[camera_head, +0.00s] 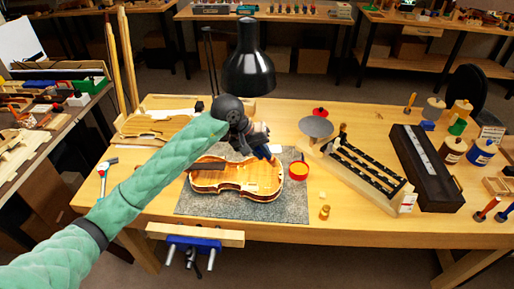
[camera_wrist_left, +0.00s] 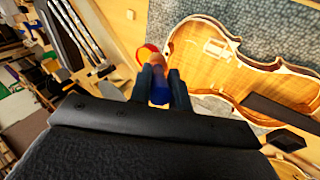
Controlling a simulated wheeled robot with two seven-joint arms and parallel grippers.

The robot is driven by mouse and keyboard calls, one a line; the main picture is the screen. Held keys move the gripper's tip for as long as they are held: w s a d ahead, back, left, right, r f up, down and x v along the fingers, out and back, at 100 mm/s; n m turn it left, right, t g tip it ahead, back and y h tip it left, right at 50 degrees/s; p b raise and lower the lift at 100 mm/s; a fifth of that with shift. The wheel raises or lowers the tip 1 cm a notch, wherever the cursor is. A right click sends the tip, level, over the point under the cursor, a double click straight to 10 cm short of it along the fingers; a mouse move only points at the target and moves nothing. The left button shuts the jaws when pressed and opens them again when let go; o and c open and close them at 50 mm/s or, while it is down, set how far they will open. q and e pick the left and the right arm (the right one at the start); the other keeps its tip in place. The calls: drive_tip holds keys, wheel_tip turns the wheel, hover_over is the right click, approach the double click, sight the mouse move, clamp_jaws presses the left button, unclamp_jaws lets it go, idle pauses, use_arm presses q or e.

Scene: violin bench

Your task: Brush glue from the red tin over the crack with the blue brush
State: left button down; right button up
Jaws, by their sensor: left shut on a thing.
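My left gripper (camera_head: 264,152) is shut on the blue brush and hangs over the upper right part of the violin body. In the left wrist view the blue brush (camera_wrist_left: 160,90) sits between the two dark fingers. The violin body (camera_head: 235,180) lies on a grey mat (camera_head: 245,210); it also shows in the left wrist view (camera_wrist_left: 225,72). I cannot make out the crack. The red tin (camera_head: 299,173), yellowish inside, stands at the mat's right edge, right of the gripper. In the left wrist view the red tin (camera_wrist_left: 147,54) appears just beyond the brush. My right gripper is out of view.
A black lamp (camera_head: 249,75) stands behind the gripper. A grey disc (camera_head: 316,127), a slotted rack (camera_head: 365,172) and a long dark case (camera_head: 428,165) stand to the right. A small amber bottle (camera_head: 324,212) stands right of the mat.

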use_arm(q)
drive_tip(key=shift+d+f, duration=0.1)
drive_tip(key=shift+d, duration=0.05)
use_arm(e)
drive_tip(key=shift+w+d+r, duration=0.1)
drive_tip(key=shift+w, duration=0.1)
use_arm(q)
wheel_tip(320, 180, down, 5)
drive_tip(key=shift+r, duration=0.1)
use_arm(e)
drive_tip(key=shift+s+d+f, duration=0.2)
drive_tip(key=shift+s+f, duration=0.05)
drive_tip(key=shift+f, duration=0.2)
